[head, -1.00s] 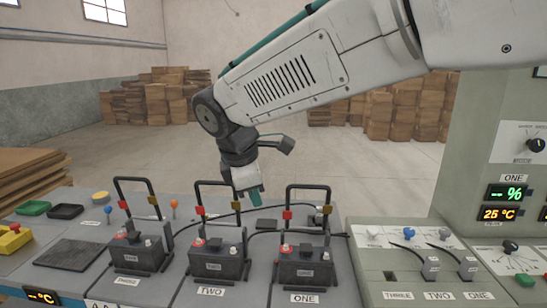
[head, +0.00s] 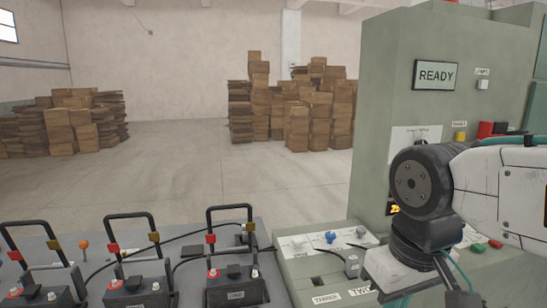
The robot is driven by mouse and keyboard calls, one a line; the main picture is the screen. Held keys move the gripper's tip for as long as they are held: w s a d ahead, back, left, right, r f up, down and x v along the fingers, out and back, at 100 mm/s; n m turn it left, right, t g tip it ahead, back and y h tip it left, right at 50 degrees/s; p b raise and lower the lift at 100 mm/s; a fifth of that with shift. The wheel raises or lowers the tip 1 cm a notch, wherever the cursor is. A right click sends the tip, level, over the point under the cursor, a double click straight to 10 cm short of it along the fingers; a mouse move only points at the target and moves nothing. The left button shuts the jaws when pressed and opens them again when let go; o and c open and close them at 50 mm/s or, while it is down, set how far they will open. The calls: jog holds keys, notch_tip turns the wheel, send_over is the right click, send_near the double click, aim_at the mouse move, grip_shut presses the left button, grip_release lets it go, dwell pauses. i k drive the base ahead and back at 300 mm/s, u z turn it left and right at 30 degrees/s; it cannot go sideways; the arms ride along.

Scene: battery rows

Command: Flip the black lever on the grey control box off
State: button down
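The grey-green control box (head: 385,105) stands tall at the right, with a READY display on its upper face. Its lower sloped console (head: 300,268) reaches out in front, with white and blue knobs on it. My gripper (head: 400,272) points down over the right part of the console, at the bottom of the view. Its fingertips are cut off or hidden, so I cannot see whether it is open or shut, or whether it touches anything.
Several black batteries with upright handles stand on the grey bench at the lower left, the nearest one (head: 236,288) close to the console. A black cable runs behind them. Stacked cardboard (head: 310,115) stands far back across open floor.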

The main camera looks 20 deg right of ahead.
aim_at(518, 132)
jog(key=z, duration=1.7)
jog(key=k, duration=0.6)
jog(key=z, duration=0.9)
jog(key=i, duration=1.15)
jog(key=u, duration=0.65)
jog(key=i, duration=0.5)
jog(key=u, duration=0.6)
